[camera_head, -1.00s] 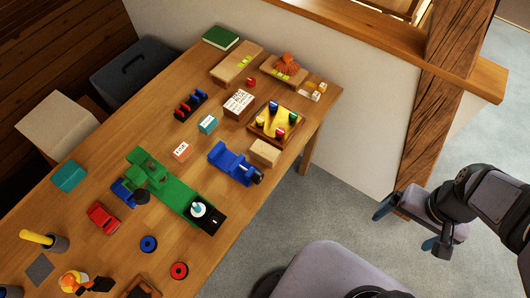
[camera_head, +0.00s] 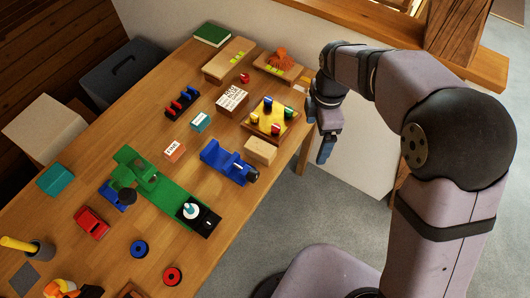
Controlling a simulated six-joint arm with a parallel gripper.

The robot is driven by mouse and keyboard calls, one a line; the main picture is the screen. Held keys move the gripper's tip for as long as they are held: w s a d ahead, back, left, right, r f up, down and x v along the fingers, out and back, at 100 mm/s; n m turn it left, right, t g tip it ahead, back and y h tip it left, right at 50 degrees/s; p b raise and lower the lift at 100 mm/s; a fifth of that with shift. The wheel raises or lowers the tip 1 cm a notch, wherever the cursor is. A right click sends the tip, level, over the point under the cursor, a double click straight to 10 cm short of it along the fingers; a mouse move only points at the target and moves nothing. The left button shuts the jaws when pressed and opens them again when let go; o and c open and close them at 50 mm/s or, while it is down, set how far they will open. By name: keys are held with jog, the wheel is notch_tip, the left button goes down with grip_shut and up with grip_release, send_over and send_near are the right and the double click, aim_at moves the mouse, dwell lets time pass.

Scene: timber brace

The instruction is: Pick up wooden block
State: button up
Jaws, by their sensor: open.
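A plain light wooden block (camera_head: 260,150) lies on the table near its right edge, just below the yellow tray of coloured pegs. My gripper (camera_head: 318,132) is open and empty, with its blue-tipped fingers pointing down. In the picture it is to the right of the block, apart from it, by the table's right edge.
The peg tray (camera_head: 247,122) and a blue vise-like tool (camera_head: 226,161) sit close to the block. A lettered box (camera_head: 232,98) and a green track-like piece (camera_head: 160,195) are farther left. A low wall (camera_head: 290,50) stands behind the table.

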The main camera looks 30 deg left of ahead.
aim_at(260, 147)
jog(key=s+a+f+n, duration=0.1)
jog(key=a+n, duration=0.2)
jog(key=a, duration=0.1)
jog(key=s+a+f+n+b, duration=0.1)
jog(key=s+a+n, duration=0.1)
jog(key=a+n, duration=0.2)
jog(key=s+a+f+n, duration=0.2)
jog(key=a+n, duration=0.1)
jog(key=a, duration=0.3)
jog(key=shift+s+n, duration=0.25)
jog(key=shift+n, duration=0.05)
jog(key=shift+s+f+p, duration=0.2)
jog(key=shift+f+p, duration=0.75)
jog(key=shift+f, duration=2.7)
jog(key=c, duration=1.2)
